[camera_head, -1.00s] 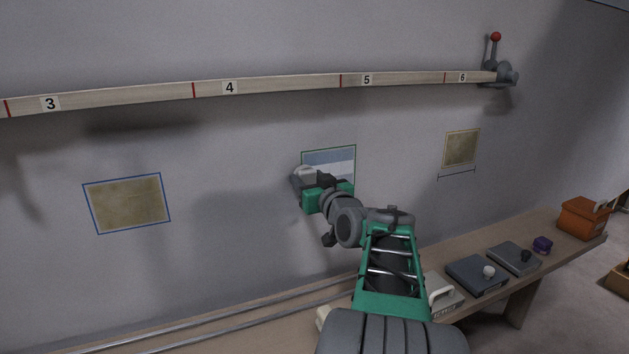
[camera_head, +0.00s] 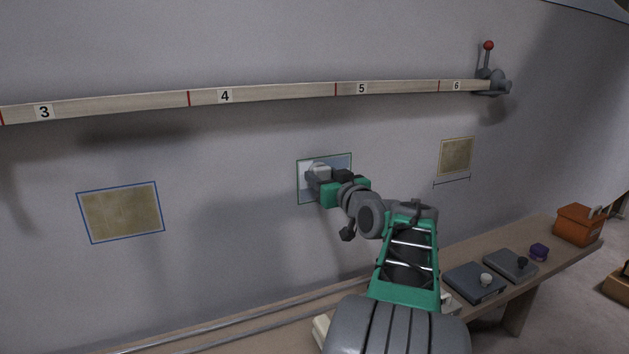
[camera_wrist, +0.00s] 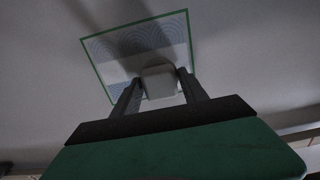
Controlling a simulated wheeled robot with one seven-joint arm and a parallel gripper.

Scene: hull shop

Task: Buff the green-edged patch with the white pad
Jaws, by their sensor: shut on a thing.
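The green-edged patch (camera_head: 305,180) is on the grey wall below the numbered rail. It also shows in the wrist view (camera_wrist: 107,50), pale inside with blue-grey curved marks. My gripper (camera_head: 324,182) is in front of the patch, covering its middle and right part in the head view. In the wrist view my gripper (camera_wrist: 158,92) is shut on a pale block, the white pad (camera_wrist: 160,79), which lies over the patch's near part. Whether the pad touches the wall cannot be told for certain. The pad's face toward the wall is hidden.
A blue-edged tan patch (camera_head: 121,212) is at left and another tan patch (camera_head: 456,156) at right. The rail (camera_head: 270,95) runs above to a red-knobbed lever (camera_head: 488,46). The bench (camera_head: 545,245) below holds flat grey boxes (camera_head: 474,283), a purple item (camera_head: 538,252) and an orange box (camera_head: 578,225).

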